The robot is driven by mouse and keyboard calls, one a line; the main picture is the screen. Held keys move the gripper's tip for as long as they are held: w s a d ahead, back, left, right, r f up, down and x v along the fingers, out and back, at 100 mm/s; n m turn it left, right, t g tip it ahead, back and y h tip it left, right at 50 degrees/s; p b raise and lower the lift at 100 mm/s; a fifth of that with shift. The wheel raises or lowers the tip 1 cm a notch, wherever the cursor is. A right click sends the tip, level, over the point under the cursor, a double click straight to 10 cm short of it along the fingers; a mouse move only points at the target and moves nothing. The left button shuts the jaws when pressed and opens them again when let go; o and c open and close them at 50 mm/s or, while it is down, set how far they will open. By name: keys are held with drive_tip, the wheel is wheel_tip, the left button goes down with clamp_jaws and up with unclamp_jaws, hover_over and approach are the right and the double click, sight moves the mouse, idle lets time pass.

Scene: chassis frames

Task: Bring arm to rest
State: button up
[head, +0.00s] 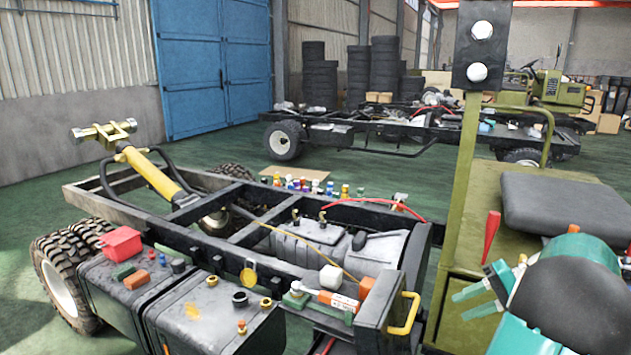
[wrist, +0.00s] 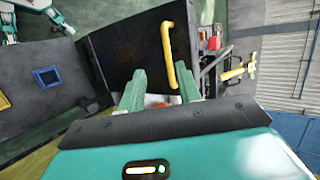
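My gripper (head: 461,306) is at the lower right of the head view, beside the olive-green cab panel and to the right of the chassis frame. Its two pale teal fingers point left and stand apart. In the wrist view my gripper (wrist: 158,76) also shows its green fingers spread, with nothing held between the tips. A dark box face with a yellow handle (wrist: 168,55) lies beyond the fingers; the yellow handle (head: 404,314) is left of my gripper in the head view.
A red-handled tool (head: 491,236) stands close above my gripper. A black seat (head: 565,208) is behind it. The chassis frame (head: 240,240) carries tanks, a red bin (head: 121,242) and small loose parts.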

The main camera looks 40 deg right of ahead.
drive_tip(key=w+a+r+n+g+h, duration=0.1)
drive_tip(key=w+a+r+n+g, duration=0.15)
drive_tip(key=w+a, duration=0.65)
drive_tip(key=w+a+r+n+g+h, duration=0.1)
drive_tip(key=w+a+n+g+h, duration=0.3)
drive_tip(key=a, duration=0.9)
drive_tip(key=s+a+n+t+h, duration=0.2)
drive_tip(key=s+a+n+t, duration=0.1)
drive_tip(key=a, duration=2.2)
drive_tip(key=shift+f+n+t, duration=0.2)
drive_tip(key=shift+n+t, duration=0.25)
drive_tip(key=shift+n, duration=0.5)
drive_tip(key=shift+s+d, duration=0.1)
drive_tip(key=shift+d, duration=0.15)
